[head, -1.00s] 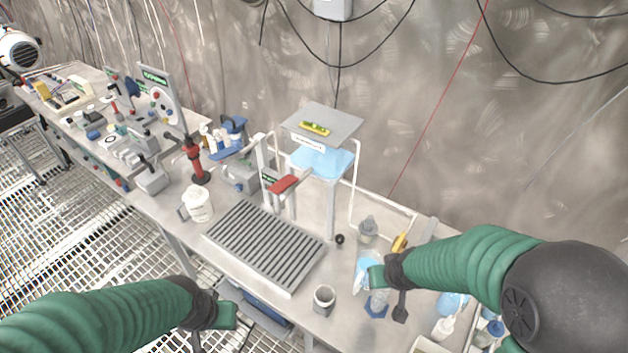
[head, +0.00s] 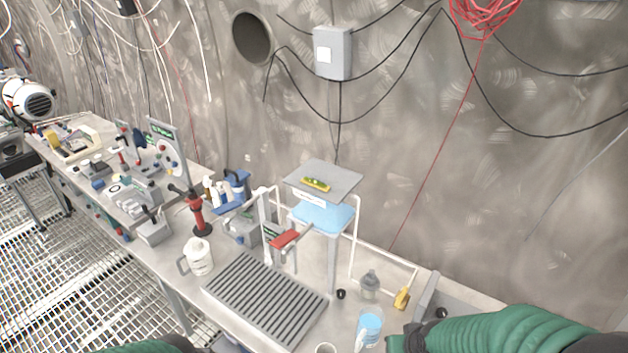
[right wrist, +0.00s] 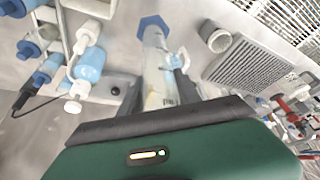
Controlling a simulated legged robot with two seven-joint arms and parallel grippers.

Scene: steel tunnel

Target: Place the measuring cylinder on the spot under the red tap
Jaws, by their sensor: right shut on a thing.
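The measuring cylinder (right wrist: 158,75) is clear, with a blue hexagonal base, in the right wrist view. My right gripper (right wrist: 160,88) is shut on it, one dark finger on each side. I cannot tell whether its base touches the bench. The red tap (head: 284,239) is on a stand over the back of a grey slatted tray (head: 237,334), left of my right arm. The spot under it is not clearly visible. My left gripper is out of frame.
A wash bottle with blue liquid (head: 370,328) is near my right arm. A grey-capped bottle (head: 370,284) and yellow object (head: 402,298) stand behind it. A cup (right wrist: 215,38) is between cylinder and tray. A raised platform (head: 323,181) stands behind the tap; a white jug (head: 198,258) is left.

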